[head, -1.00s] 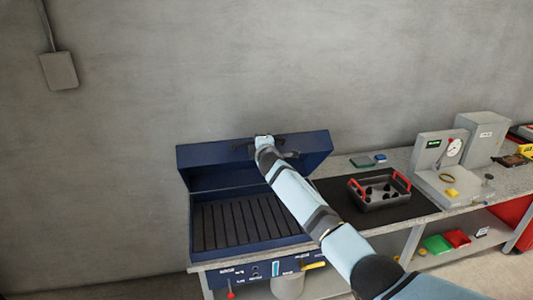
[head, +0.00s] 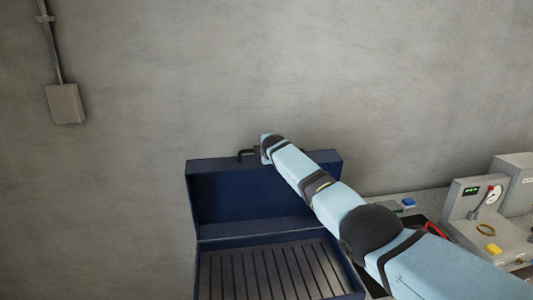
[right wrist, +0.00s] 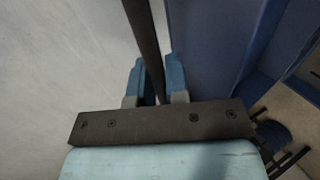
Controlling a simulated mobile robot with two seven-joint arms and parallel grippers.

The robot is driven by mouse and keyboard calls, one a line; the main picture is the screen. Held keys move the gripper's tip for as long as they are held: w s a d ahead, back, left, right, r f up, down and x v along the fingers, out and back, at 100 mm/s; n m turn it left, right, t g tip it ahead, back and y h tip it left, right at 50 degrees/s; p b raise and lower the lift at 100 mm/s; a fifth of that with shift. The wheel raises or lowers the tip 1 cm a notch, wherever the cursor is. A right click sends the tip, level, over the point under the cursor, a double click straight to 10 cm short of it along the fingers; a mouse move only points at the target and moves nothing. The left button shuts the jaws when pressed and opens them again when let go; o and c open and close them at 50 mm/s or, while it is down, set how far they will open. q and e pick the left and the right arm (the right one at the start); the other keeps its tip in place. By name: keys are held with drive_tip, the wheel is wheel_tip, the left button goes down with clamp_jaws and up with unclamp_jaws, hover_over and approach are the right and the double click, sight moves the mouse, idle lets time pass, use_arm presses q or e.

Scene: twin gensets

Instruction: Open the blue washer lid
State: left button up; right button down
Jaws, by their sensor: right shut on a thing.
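The blue washer lid (head: 240,205) stands raised, close to upright, at the back of the blue washer. The slatted rack inside (head: 270,275) is uncovered. The dark bar handle (head: 246,153) sits at the lid's top edge, and it also shows in the right wrist view (right wrist: 148,45). My right gripper (right wrist: 157,82) is shut on this handle, with one blue finger on each side of the bar. In the head view the arm's end hides most of the gripper and part of the handle. My left gripper is not in view.
A grey wall rises behind the washer. To the right, a bench (head: 400,195) holds a dial gauge stand (head: 480,210) and a tray with a red handle (head: 434,231), partly hidden by my right arm. A grey box (head: 65,103) hangs on the wall at the left.

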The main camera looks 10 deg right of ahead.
drive_tip(key=shift+w, duration=0.15)
drive_tip(key=c, duration=1.1)
unclamp_jaws()
drive_tip(key=shift+c, duration=0.2)
drive_tip(key=shift+s+r+p, duration=0.4)
drive_tip(key=shift+s, duration=0.2)
drive_tip(key=b+v, duration=0.1)
drive_tip(key=v, duration=1.1)
drive_tip(key=shift+s, duration=0.3)
drive_tip(key=shift+d, duration=0.1)
